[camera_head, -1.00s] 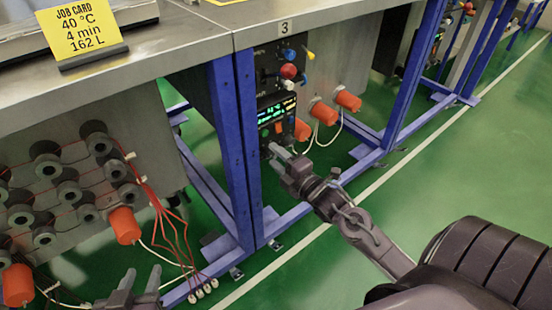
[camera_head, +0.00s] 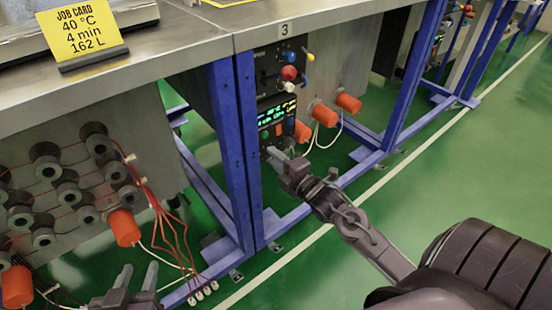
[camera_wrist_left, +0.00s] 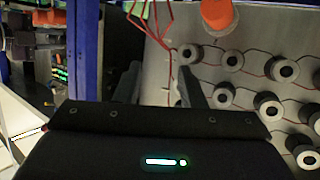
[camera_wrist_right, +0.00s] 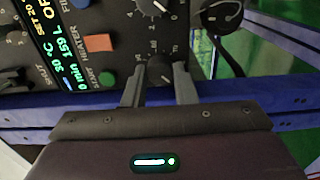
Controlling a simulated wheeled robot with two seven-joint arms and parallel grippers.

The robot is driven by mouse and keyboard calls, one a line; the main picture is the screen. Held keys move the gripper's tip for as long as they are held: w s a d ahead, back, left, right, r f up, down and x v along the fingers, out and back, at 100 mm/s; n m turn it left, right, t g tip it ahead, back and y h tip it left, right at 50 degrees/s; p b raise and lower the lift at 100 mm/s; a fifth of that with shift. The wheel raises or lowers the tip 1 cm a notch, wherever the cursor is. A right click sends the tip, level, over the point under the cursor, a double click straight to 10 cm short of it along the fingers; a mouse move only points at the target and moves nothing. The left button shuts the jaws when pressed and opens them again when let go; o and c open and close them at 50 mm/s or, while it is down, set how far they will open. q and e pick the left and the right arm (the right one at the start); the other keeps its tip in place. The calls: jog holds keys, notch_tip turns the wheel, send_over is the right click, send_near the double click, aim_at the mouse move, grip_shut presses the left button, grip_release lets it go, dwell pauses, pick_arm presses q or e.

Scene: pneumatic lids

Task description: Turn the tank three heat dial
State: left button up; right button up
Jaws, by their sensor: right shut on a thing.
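The tank three control panel (camera_head: 277,117) is under the bench edge marked 3 (camera_head: 284,28), with a lit display. My right gripper (camera_head: 272,153) is at the panel's lower edge. In the right wrist view its fingers (camera_wrist_right: 160,84) are shut on a black dial (camera_wrist_right: 160,68) with a white pointer line. Its lettering is partly hidden, so I cannot read whether it is the heat dial. Another black dial (camera_wrist_right: 155,4) sits above it. The display (camera_wrist_right: 50,45) reads 30 °C, 159 L, 0 min and set 20. My left gripper (camera_head: 139,274) is open and empty at the lower left.
A yellow job card (camera_head: 82,32) reads 40 °C, 4 min, 162 L. Blue frame legs (camera_head: 237,150) stand beside the panel. Orange caps (camera_head: 325,114) with white cables are to its right. Grey round fittings with red wires (camera_head: 47,168) cover the left plate. Green floor is open at right.

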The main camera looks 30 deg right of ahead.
pick_arm(q)
jog(key=s+a+f+g+y+p, duration=0.3)
jog(key=s+f+g, duration=0.5)
jog(key=s+f, duration=0.25)
jog(key=s+a+n+g+y+p, duration=0.1)
jog(key=s+a+g+y+p, duration=0.25)
jog(key=a+p, duration=0.4)
jog(key=s+a+f+p, duration=0.2)
jog(key=f+p, duration=0.1)
jog(key=f, duration=0.7)
jog(key=s+a+f+n+p, duration=0.1)
jog(key=s+a+f+p, duration=0.1)
jog(key=f, duration=0.8)
jog(key=shift+f+p, duration=0.15)
jog(key=shift+p, duration=0.5)
pick_arm(e)
jog(key=shift+m, duration=10.8)
pick_arm(q)
jog(key=shift+t+h, duration=0.25)
pick_arm(e)
jog(key=o, duration=1)
